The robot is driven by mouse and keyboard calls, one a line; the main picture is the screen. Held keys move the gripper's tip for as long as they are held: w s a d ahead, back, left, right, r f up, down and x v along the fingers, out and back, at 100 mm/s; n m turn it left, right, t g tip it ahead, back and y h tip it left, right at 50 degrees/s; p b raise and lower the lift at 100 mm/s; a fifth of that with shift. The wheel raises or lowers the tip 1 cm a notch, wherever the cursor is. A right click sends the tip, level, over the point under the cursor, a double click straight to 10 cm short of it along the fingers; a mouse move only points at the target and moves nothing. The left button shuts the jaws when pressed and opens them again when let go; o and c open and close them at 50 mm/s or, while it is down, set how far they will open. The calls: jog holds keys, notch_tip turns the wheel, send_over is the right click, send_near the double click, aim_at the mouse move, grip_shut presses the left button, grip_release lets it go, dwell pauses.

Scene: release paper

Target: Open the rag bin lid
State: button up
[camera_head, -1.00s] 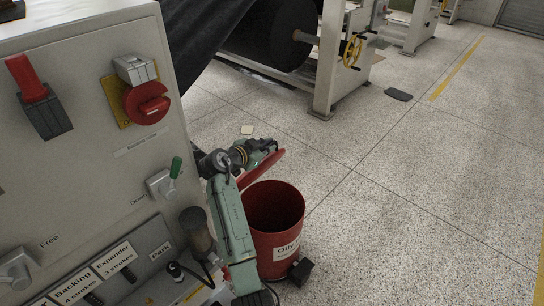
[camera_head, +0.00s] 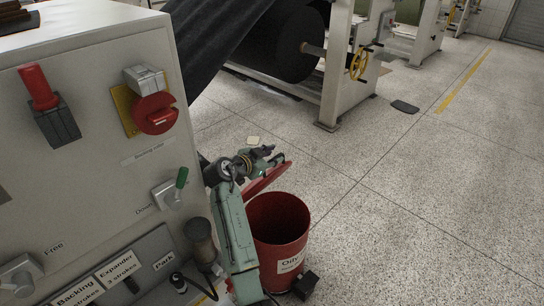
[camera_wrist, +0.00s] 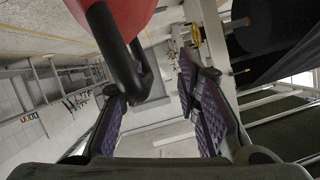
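The red rag bin (camera_head: 280,255) stands on the floor beside the machine cabinet, with a label reading "Oily" on its front. Its mouth is uncovered and its dark inside shows. The red lid (camera_head: 268,180) stands raised and tilted at the bin's back left; it also shows at the top of the wrist view (camera_wrist: 120,15) with a black bar handle (camera_wrist: 118,55). My gripper (camera_head: 268,155) is just above and behind the lid. In the wrist view my gripper (camera_wrist: 160,105) has its fingers apart, with the handle's end close to the left finger; I cannot tell whether they touch.
The machine cabinet (camera_head: 100,130) with red switches and levers is close at the left. A black pedal (camera_head: 305,283) sits at the bin's foot. A large black roll (camera_head: 280,45) in a white frame (camera_head: 345,75) stands behind. The floor at the right is clear.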

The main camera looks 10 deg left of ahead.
notch_tip(320, 180, up, 10)
dwell(0.6)
